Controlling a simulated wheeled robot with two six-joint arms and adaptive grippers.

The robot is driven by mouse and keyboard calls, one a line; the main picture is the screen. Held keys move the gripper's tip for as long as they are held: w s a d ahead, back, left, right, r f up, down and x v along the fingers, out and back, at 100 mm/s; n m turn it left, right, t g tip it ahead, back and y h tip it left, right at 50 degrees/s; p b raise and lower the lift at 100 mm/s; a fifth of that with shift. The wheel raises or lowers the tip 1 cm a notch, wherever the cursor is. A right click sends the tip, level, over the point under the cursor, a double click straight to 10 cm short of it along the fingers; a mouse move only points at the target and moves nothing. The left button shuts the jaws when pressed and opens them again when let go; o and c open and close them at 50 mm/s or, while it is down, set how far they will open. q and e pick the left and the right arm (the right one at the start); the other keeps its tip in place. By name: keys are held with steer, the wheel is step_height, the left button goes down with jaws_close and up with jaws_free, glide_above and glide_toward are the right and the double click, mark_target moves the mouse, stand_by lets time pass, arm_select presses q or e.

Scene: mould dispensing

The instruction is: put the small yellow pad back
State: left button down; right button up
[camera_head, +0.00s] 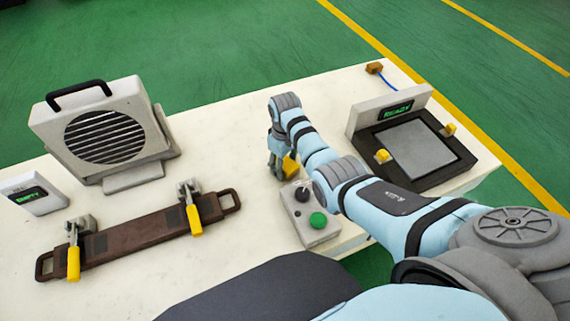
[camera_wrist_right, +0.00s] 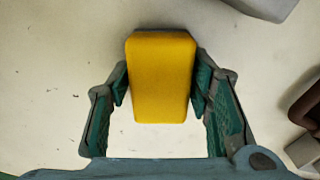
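The small yellow pad (camera_wrist_right: 160,78) sits between the two fingers of my right gripper (camera_wrist_right: 160,84) in the right wrist view, and both fingertips press against its sides. In the head view, the pad (camera_head: 290,166) shows as a yellow patch beside the right gripper (camera_head: 281,166), low over the middle of the table. Part of it is hidden by the gripper and arm there. I cannot tell whether it touches the table top. My left gripper is not in view.
A control box (camera_head: 311,220) with green and black knobs stands close to the gripper. A fan unit (camera_head: 107,130), small display (camera_head: 33,194) and clamped brown mould (camera_head: 140,233) are left. A READY-marked plate station (camera_head: 420,148) is right. Bare white table (camera_head: 235,130) lies between.

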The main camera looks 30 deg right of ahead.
mark_target(285, 162)
steer(key=shift+o, duration=0.8)
steer(key=shift+r, duration=0.1)
step_height(285, 162, up, 12)
steer(key=p, duration=0.3)
steer(key=shift+r, duration=0.15)
